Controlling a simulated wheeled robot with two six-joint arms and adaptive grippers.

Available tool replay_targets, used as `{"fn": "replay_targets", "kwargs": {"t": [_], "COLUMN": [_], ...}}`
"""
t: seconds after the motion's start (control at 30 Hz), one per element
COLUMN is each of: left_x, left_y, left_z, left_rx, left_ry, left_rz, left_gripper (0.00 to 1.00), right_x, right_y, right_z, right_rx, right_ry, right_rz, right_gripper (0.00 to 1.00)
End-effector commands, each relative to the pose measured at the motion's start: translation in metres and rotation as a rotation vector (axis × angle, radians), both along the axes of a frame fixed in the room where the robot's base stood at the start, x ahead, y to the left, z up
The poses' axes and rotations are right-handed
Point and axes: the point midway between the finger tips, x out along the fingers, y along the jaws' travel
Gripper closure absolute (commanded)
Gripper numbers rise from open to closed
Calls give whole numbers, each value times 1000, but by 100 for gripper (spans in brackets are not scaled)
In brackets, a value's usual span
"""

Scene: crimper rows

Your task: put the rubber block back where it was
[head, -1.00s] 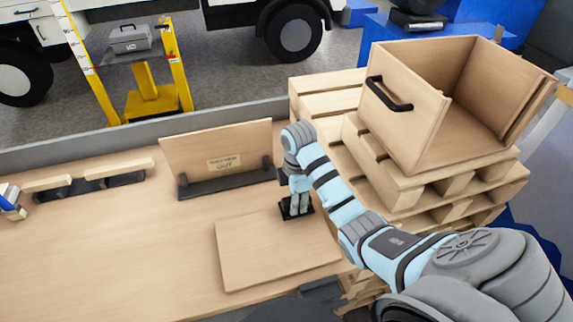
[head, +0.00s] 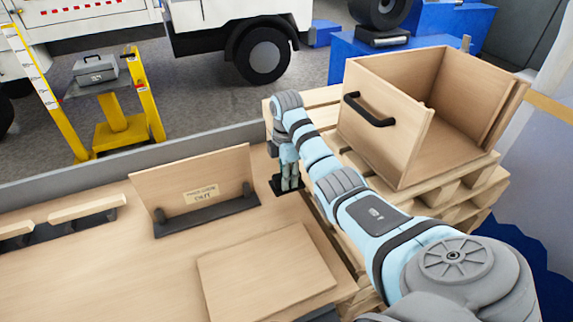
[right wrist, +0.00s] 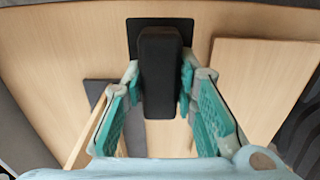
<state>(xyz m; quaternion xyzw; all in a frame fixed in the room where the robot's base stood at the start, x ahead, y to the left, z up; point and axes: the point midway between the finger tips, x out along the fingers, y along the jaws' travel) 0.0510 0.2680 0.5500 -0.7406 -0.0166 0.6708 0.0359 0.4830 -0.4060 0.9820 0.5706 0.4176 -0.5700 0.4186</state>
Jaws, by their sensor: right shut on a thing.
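My right gripper (head: 288,178) points down over the workbench near its right edge. In the right wrist view the gripper (right wrist: 160,88) is shut on the black rubber block (right wrist: 160,65), with teal finger pads on both sides. A flat black square (right wrist: 133,32) shows directly behind the block; the same dark square shows at the fingertips in the head view (head: 297,190). I cannot tell whether the block touches it. In the head view the fingers and arm mostly hide the block. My left gripper is not in view.
A flat wooden board (head: 265,270) lies in front of the gripper. A labelled upright panel (head: 190,180) stands to the left on a dark base. An open wooden box (head: 385,145) with a black handle sits on pallets (head: 475,185) at right. Bare bench lies left of the board.

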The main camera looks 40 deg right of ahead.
Motion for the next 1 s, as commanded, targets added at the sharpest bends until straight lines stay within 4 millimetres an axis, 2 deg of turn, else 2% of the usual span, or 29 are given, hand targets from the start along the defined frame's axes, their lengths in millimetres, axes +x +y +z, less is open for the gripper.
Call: {"fn": "replay_targets", "kwargs": {"t": [0.1, 0.3, 0.4, 0.83, 0.87, 0.97, 1.0], "left_x": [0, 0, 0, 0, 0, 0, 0], "left_y": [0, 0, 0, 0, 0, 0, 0], "left_z": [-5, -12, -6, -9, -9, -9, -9], "left_rx": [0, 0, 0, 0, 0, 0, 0], "left_ry": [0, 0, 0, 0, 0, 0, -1], "left_rz": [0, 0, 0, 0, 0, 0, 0], "left_gripper": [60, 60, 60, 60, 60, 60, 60], "right_x": [-1, -2, -2, -2, -2, -2, -2], "right_y": [0, 0, 0, 0, 0, 0, 0], "right_z": [-29, -69, -83, -92, -92, -92, -92], "right_rx": [2, 2, 1, -1, 0, 0, 0], "right_ry": [5, 5, 4, 1, 2, 2, 2], "right_rz": [-1, -2, -1, -1, -1, -1, -1], "right_gripper": [100, 100, 100, 100, 72, 56, 54]}}
